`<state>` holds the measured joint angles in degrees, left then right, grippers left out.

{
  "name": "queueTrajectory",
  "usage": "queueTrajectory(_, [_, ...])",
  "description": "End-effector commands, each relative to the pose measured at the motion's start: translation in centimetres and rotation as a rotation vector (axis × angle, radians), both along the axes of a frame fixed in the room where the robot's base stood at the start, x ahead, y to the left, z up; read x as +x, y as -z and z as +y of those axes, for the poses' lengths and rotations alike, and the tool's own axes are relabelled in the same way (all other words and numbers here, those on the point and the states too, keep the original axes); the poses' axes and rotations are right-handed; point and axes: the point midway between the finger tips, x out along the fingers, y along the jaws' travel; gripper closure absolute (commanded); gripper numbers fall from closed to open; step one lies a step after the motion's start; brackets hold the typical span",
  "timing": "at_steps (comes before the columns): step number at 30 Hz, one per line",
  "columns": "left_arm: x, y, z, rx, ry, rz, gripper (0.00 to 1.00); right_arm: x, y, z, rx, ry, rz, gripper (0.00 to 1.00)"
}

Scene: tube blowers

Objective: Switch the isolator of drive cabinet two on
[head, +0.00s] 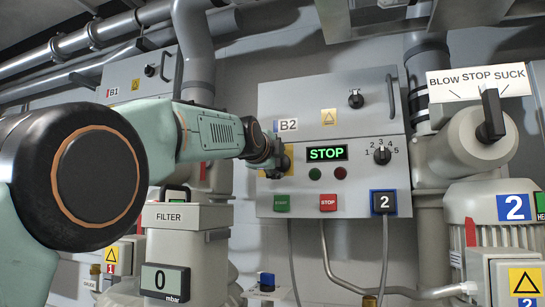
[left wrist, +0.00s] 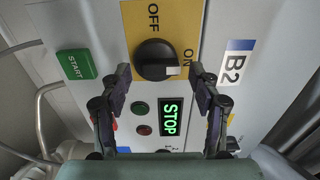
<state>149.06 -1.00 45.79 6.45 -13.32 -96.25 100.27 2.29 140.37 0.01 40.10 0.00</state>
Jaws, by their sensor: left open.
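Drive cabinet two (head: 375,180), labelled B2, stands in the middle of the head view. Its isolator is a black rotary knob (left wrist: 152,58) on a yellow plate (left wrist: 133,30) marked OFF and ON, clear in the left wrist view. The knob's bar lies sideways in that view, its pale end toward ON. My left gripper (left wrist: 160,76) is open, one finger on each side of the knob; I cannot tell whether they touch it. In the head view the left gripper (head: 275,160) is in front of the isolator and mostly hides it. My right gripper is not in view.
The cabinet's display (head: 326,153) reads STOP in green. Start (head: 282,203) and stop (head: 328,202) buttons sit below, a selector dial (head: 382,155) to the right. A filter housing (head: 185,220) stands lower left, a BLOW STOP SUCK valve (head: 475,135) at right.

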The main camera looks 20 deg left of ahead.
Motion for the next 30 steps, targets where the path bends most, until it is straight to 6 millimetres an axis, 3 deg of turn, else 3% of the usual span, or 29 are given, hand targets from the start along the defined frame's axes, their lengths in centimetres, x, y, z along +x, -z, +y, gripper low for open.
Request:
queueTrajectory(18, [-6.1, -0.2, 0.2, 0.001, 0.000, -0.003, 0.38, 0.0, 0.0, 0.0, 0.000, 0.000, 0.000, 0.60])
queueTrajectory(30, [-7.2, -0.1, 0.2, 0.001, -0.001, -0.002, 0.38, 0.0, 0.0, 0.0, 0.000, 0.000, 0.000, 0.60])
